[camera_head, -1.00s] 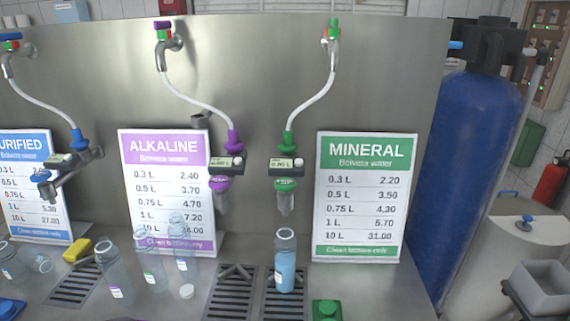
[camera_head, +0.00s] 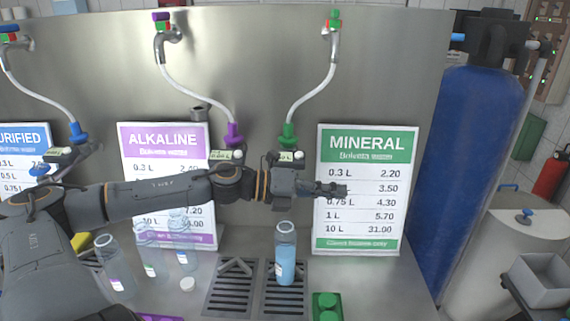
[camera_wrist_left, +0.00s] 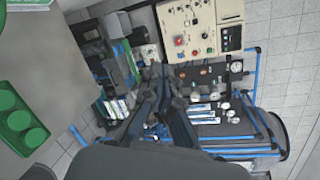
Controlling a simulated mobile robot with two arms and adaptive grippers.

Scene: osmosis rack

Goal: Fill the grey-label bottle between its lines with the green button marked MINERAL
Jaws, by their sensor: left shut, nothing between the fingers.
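A clear bottle (camera_head: 286,262) stands upright on the right drain grate (camera_head: 284,303) below the green mineral tap, with pale blue liquid in its lower part. Its label colour and fill lines are too small to tell. The green button block (camera_head: 327,306) lies on the counter to the right of the bottle, at the bottom edge. It also shows in the left wrist view (camera_wrist_left: 18,120), at the left edge. My left gripper (camera_head: 343,190) is shut and empty, in front of the MINERAL sign (camera_head: 366,240), above and right of the bottle. My right gripper is not in view.
Several clear bottles, including one with a purple label (camera_head: 115,270), stand at the left. A white cap (camera_head: 187,284) lies beside them. A blue tank (camera_head: 470,150) stands at the right. The counter right of the button is clear.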

